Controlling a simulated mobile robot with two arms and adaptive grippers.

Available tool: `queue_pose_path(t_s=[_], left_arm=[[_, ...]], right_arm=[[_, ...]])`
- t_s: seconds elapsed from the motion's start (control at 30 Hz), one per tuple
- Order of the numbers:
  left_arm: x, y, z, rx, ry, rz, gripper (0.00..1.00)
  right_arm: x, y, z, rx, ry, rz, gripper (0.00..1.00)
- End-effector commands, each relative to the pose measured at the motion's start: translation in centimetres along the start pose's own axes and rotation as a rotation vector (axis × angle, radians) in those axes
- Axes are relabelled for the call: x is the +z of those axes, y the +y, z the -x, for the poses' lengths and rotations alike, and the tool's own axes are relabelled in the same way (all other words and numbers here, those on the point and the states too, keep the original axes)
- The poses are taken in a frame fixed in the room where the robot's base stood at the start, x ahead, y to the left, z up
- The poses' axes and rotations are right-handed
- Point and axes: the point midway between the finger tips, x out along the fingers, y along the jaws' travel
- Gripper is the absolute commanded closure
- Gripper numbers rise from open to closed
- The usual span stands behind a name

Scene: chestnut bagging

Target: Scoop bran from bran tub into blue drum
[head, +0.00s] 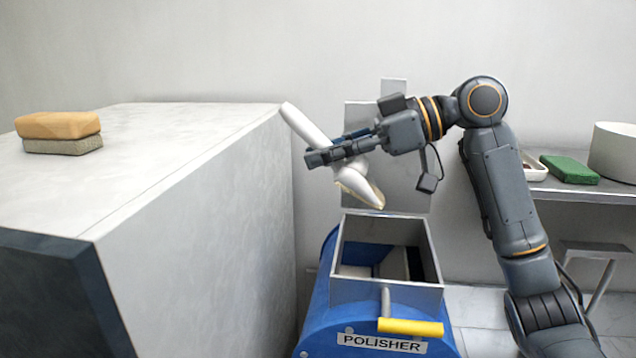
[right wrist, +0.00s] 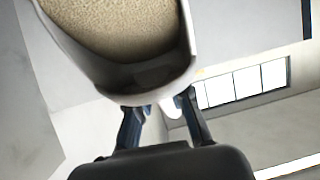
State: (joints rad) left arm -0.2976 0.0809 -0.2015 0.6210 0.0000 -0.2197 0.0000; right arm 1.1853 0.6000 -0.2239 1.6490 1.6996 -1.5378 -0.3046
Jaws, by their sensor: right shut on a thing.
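My right gripper (head: 320,156) is shut on a white scoop (head: 362,184). Its fingers also show in the right wrist view (right wrist: 160,112). The scoop's bowl hangs above the open metal hopper of the blue drum (head: 322,318), tilted down toward the right, and does not touch it. Tan bran (right wrist: 115,25) lies in the scoop in the right wrist view. The hopper is a square metal box, and its inside looks dark. A white round tub (head: 615,152), perhaps the bran tub, stands at the far right; its contents are hidden. My left gripper is out of view.
A large pale block (head: 220,190) stands left of the drum, with a two-layer orange and grey brush or block (head: 58,130) on top. A yellow handle (head: 410,327) juts from the drum's front. A green pad (head: 569,169) and a small white dish (head: 533,168) lie on the right shelf.

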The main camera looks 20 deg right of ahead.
Motion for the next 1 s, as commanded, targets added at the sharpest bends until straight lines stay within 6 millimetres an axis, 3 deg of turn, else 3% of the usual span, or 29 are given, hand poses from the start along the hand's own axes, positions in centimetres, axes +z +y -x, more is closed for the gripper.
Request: queue_pose_path(t_s=[0.03, 0.5, 1.0], left_arm=[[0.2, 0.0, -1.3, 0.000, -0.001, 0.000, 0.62], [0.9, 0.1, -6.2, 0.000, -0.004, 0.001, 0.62], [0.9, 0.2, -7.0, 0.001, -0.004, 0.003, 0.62]], right_arm=[[0.4, 0.0, 0.2, 0.000, 0.040, 0.001, 1.00], [-0.8, -0.1, 3.7, -0.002, 0.351, 0.012, 1.00], [-1.3, -0.2, 4.7, -0.002, 0.421, 0.013, 1.00]])
